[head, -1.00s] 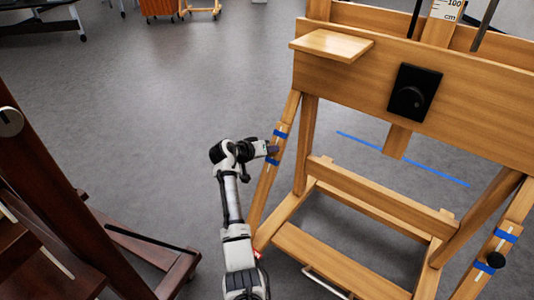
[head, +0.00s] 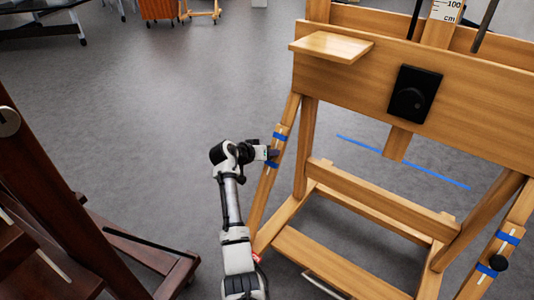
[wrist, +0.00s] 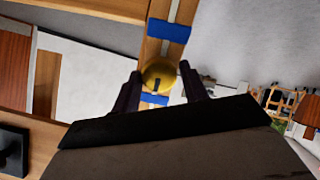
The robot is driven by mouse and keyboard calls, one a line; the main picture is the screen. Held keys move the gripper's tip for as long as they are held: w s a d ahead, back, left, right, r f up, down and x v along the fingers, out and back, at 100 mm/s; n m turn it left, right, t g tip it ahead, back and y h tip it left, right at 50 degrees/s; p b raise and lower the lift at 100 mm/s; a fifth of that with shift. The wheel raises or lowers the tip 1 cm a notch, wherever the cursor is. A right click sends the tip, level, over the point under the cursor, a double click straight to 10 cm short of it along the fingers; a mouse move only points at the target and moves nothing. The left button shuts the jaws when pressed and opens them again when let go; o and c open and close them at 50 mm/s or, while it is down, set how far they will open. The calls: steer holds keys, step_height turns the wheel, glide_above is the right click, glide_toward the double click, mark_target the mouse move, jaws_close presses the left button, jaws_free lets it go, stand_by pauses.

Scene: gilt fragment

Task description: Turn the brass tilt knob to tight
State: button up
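The brass tilt knob (wrist: 158,76) is a round gold disc with a dark line mark near its lower edge. It sits on the wooden easel's slanted leg (head: 268,185), between two blue bands. In the head view the knob is hidden behind my gripper (head: 274,153), which is right at the leg. In the wrist view the two dark fingers of my gripper (wrist: 160,72) stand on either side of the knob, very close to its edges. I cannot tell whether they press on it.
The pale easel carries a small shelf (head: 331,45) and a black dial plate (head: 414,93). Another dark knob (head: 497,262) is on its right leg. A dark wooden easel (head: 55,200) stands at left.

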steer(key=shift+o, duration=1.4)
steer(key=p+v, duration=0.2)
steer(key=v, duration=1.1)
steer(key=shift+s+a+r, duration=0.2)
steer(key=shift+s+a, duration=0.05)
steer(key=shift+a, duration=0.05)
